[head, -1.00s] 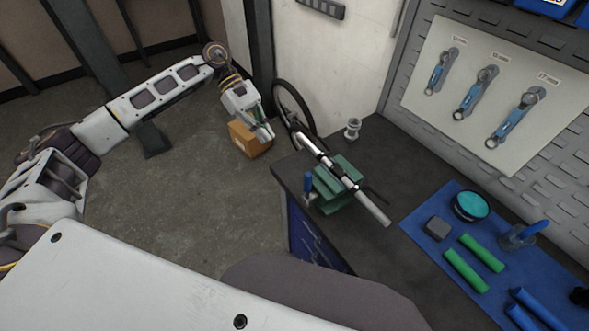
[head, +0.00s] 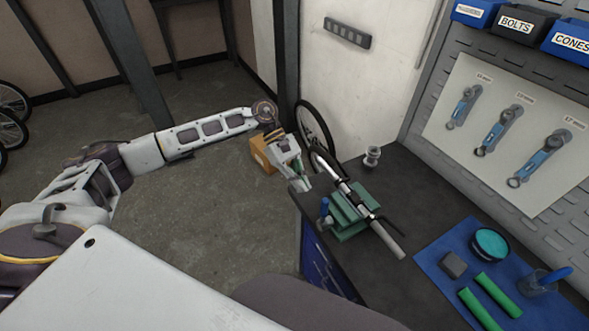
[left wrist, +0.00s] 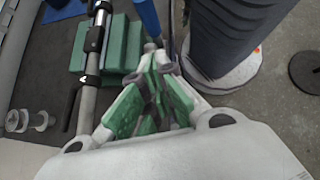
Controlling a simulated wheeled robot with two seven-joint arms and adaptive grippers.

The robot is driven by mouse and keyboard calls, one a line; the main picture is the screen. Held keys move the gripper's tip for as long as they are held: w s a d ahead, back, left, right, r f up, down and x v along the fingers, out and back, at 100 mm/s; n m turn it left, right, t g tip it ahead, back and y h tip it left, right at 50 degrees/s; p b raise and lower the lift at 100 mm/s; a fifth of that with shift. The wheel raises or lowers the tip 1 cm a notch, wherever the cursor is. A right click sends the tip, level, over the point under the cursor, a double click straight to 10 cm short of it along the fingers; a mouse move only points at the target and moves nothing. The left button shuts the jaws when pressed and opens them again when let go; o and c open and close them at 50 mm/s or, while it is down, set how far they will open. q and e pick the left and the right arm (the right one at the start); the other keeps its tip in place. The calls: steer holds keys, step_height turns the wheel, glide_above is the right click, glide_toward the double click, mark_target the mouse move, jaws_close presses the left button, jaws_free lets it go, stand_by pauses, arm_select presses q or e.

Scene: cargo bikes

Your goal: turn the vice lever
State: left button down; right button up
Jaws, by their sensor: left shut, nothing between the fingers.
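The green vice (head: 348,212) stands at the near-left edge of the dark workbench (head: 400,185) and clamps a bar with black parts (head: 370,221). Its lever with a blue handle (head: 324,207) stands at the vice's left side. My left gripper (head: 303,184) is shut and empty, near the bench's left corner, a short way behind and left of the lever. In the left wrist view, the green-padded fingers (left wrist: 155,58) lie just short of the blue handle (left wrist: 146,16); whether they touch it I cannot tell. The vice also shows there (left wrist: 122,45). My right gripper is out of view.
A cardboard box (head: 261,153) is on the floor behind my left gripper, and a wheel (head: 315,132) stands by the wall. A small metal part (head: 372,156) sits on the bench behind the vice. A blue mat (head: 440,262) with green grips lies to the right.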

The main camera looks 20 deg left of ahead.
mark_target(323, 215)
arm_select(q)
steer(key=shift+s+d+f+p, duration=0.1)
steer(key=shift+s+d+p, duration=0.25)
steer(key=shift+d, duration=0.35)
steer(key=shift+s+d+f+p, duration=0.1)
steer(key=shift+s+d+p, duration=0.25)
steer(key=shift+d, duration=0.4)
steer(key=shift+s+d+f+p, duration=0.1)
steer(key=shift+s+d+p, duration=0.2)
steer(key=shift+d, duration=0.4)
steer(key=b, duration=0.2)
steer(key=s+d+b, duration=0.1)
steer(key=b, duration=0.1)
steer(key=shift+d+r, duration=0.1)
steer(key=shift+r, duration=0.2)
steer(key=shift+b, duration=0.3)
